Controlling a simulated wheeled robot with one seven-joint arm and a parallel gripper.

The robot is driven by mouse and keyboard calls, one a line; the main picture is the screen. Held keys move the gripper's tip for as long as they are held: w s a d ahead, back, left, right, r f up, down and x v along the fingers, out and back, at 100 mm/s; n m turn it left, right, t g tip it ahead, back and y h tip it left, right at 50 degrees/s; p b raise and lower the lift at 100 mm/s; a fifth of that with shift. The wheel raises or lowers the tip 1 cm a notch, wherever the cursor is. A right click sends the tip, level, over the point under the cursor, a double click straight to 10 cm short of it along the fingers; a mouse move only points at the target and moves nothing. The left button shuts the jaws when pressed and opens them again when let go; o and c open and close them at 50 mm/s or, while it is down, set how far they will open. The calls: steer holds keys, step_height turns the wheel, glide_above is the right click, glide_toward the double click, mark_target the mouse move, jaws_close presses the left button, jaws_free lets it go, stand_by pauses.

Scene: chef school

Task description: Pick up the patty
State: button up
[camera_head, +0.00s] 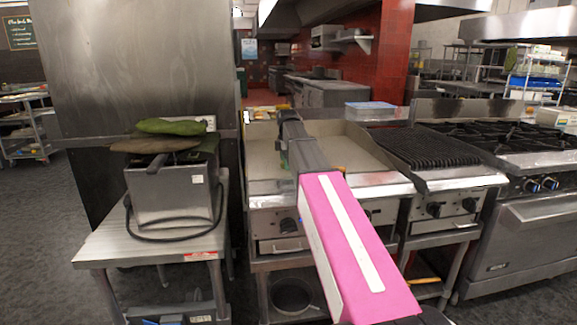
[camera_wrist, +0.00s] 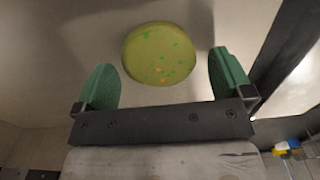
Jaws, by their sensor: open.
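The patty (camera_wrist: 158,52) is a round, flat, yellow-green disc with green and orange specks. In the wrist view it lies on the pale griddle surface (camera_wrist: 70,45), at the top middle. My gripper (camera_wrist: 162,72) is open, with one green finger to the left of the patty and one to the right. Gaps show between the fingers and the patty, and nothing is held. In the head view my pink and grey arm reaches over the griddle (camera_head: 262,162). It hides much of the griddle and the gripper, and I cannot make out the patty there.
A blue-lidded container (camera_head: 370,110) stands at the griddle's back right. A black-grated grill (camera_head: 425,147) and a burner range (camera_head: 500,137) stand to the right. A fryer (camera_head: 175,192) on a metal table (camera_head: 105,246) stands to the left. A dark bar (camera_wrist: 285,50) crosses the wrist view's right side.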

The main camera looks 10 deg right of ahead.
steer(key=shift+f, duration=0.2)
steer(key=shift+c, duration=0.4)
steer(key=c, duration=1)
steer(key=shift+r, duration=0.1)
steer(key=shift+r, duration=0.4)
steer(key=r, duration=0.3)
steer(key=shift+s+a+r, duration=0.15)
steer(key=shift+s+r, duration=0.15)
steer(key=shift+r, duration=0.05)
steer(key=s+a+r, duration=0.1)
steer(key=s+r, duration=0.1)
steer(key=s, duration=0.1)
steer(key=s+a+r, duration=0.2)
steer(key=s, duration=0.1)
steer(key=s+a+r, duration=0.2)
steer(key=s, duration=0.1)
steer(key=shift+s+r, duration=0.2)
steer(key=shift+s, duration=0.2)
